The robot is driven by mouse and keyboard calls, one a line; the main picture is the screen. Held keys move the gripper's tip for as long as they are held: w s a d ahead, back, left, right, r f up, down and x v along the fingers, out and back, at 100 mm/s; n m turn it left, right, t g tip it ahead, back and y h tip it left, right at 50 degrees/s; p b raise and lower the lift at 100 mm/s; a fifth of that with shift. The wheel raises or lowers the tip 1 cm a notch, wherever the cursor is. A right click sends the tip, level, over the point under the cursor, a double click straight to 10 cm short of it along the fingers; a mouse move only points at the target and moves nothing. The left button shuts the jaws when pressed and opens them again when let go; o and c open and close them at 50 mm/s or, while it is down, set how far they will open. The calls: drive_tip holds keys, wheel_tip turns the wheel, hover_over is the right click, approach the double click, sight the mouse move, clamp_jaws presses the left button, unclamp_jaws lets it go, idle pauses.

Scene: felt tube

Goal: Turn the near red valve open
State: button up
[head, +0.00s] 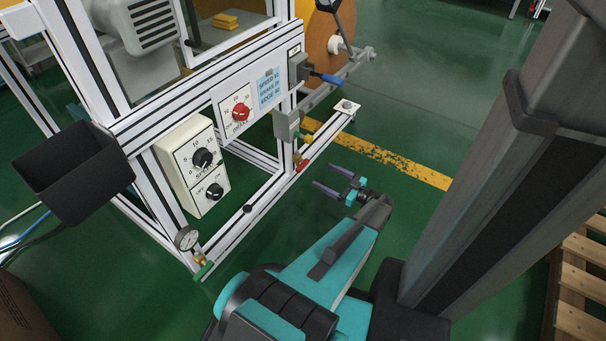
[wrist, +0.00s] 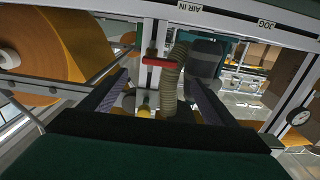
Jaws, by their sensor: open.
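The red valve handle (head: 301,165) is on the lower rail of the machine frame, at the corner nearest my gripper. In the wrist view the red handle (wrist: 159,62) lies level, beside a ribbed hose (wrist: 172,85) and below a vertical fitting. My gripper (head: 322,175) is just to the right of the handle in the head view, with its two purple fingers spread towards it. In the wrist view my open gripper (wrist: 160,79) has the red handle in view between its fingers. Nothing is held, and no contact shows.
A green handle (head: 204,271) and a pressure gauge (head: 187,238) are at the frame's near-left end. A blue handle (head: 325,78) and a small shelf plate (head: 346,106) are above. A red knob (head: 240,113) is on a panel.

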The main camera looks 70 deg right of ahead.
sight(305, 166)
drive_tip(key=b+x, duration=0.2)
drive_tip(key=x, duration=0.7)
drive_tip(key=shift+f+b, duration=0.1)
drive_tip(key=shift+b, duration=0.2)
drive_tip(key=shift+w+d, duration=0.2)
drive_tip(key=shift+w, duration=0.5)
drive_tip(key=shift+c, duration=0.4)
